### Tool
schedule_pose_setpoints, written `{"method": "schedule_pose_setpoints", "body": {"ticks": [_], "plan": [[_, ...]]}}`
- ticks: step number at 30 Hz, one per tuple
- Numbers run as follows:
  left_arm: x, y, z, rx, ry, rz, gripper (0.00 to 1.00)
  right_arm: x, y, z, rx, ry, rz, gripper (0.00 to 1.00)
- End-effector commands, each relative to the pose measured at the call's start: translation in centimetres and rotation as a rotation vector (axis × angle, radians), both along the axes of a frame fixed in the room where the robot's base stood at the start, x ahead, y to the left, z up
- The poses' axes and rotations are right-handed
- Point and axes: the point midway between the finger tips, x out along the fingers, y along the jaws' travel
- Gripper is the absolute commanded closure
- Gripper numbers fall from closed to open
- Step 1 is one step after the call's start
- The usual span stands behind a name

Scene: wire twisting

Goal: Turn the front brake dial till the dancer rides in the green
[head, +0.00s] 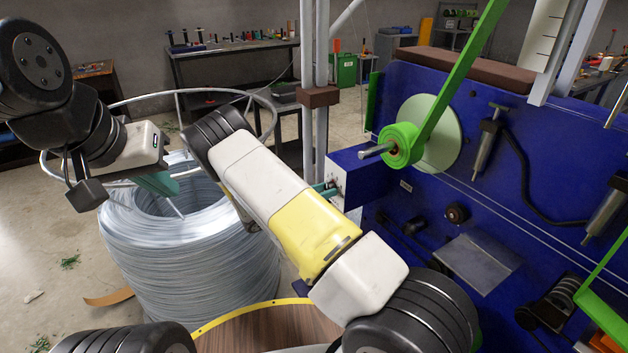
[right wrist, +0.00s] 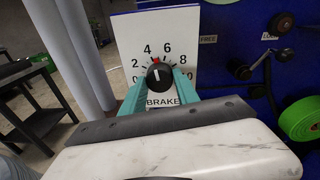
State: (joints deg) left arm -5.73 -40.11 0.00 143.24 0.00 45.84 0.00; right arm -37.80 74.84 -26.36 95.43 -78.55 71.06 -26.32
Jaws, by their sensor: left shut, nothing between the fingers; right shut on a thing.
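The black brake dial (right wrist: 159,76) sits on a white plate (right wrist: 132,45) with a number scale and the word BRAKE. Its white line points up and slightly left, near a red mark between 4 and 6. My right gripper (right wrist: 158,84) is shut on the dial, one teal finger on each side. In the head view the right gripper (head: 328,190) is at the blue box, mostly hidden behind my arm. My left gripper (head: 165,187) is shut and empty above the wire coil. I cannot tell which part is the dancer or see its green zone.
A large grey wire coil (head: 190,265) stands at left under a wire hoop. The blue machine panel (head: 530,190) fills the right, with a green arm (head: 460,75) and green roller (head: 402,145). A workbench (head: 230,48) stands at the back.

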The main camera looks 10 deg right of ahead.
Motion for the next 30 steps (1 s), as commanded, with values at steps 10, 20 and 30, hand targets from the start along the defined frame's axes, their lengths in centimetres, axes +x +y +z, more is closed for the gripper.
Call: {"method": "schedule_pose_setpoints", "body": {"ticks": [10,20,30], "plan": [[0.0,0.0,0.0,0.000,0.000,0.000,1.00,0.0,0.1,0.0,0.001,-0.001,0.001,0.41],[0.0,0.0,0.0,0.000,0.000,0.000,1.00,-0.3,1.0,0.1,0.002,-0.001,0.004,0.41],[0.0,0.0,0.0,0.000,0.000,0.000,1.00,-2.5,6.0,0.4,0.001,-0.001,0.004,0.41]]}}
